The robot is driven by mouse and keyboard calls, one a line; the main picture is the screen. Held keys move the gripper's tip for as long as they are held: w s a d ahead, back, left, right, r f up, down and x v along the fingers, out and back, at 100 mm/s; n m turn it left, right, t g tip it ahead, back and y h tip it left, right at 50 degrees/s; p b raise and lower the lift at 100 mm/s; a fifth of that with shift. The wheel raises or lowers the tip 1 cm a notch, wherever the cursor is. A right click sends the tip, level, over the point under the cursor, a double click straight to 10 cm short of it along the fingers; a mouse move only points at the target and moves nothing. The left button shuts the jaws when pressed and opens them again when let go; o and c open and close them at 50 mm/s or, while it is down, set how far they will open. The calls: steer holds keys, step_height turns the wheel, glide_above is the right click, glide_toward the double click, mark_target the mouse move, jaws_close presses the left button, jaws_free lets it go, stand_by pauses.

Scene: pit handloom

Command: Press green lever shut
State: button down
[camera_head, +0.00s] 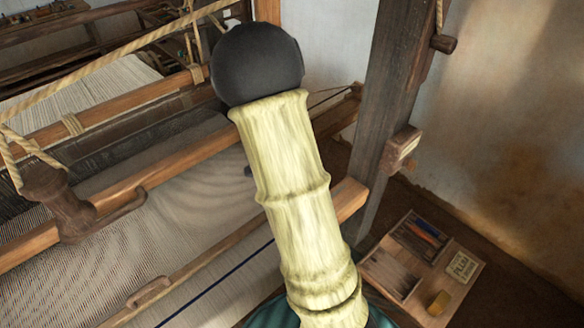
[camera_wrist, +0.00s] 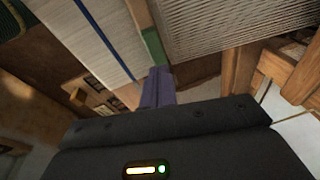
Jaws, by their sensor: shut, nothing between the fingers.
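My gripper (camera_wrist: 158,72) shows in the wrist view as a dark body with purple fingers, closed together with nothing between them. A small green piece (camera_wrist: 153,47) lies just beyond the fingertips, beside a wooden beam and the woven cloth. It may be the green lever, but its shape and how far open it stands cannot be told. I cannot tell whether the fingers touch it. In the head view my pale arm with its black joint covers the middle, and I make out neither the gripper nor a green lever there.
The loom's cloth (camera_head: 215,240) and wooden beams fill the left of the head view. A wooden post (camera_head: 390,90) stands right of my arm. A wooden board (camera_head: 452,288) with small items lies at lower right. Ropes cross the upper left.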

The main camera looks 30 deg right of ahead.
steer(key=shift+s+a+f, duration=0.1)
steer(key=shift+a+f, duration=0.4)
steer(key=shift+f, duration=0.1)
steer(key=shift+s+a+f+b, duration=0.1)
steer(key=shift+a+f+b, duration=0.5)
steer(key=shift+f, duration=0.2)
steer(key=shift+s+a+f, duration=0.1)
steer(key=shift+s+f, duration=0.1)
steer(key=shift+d, duration=0.2)
steer(key=shift+w+d, duration=0.1)
steer(key=shift+d, duration=0.45)
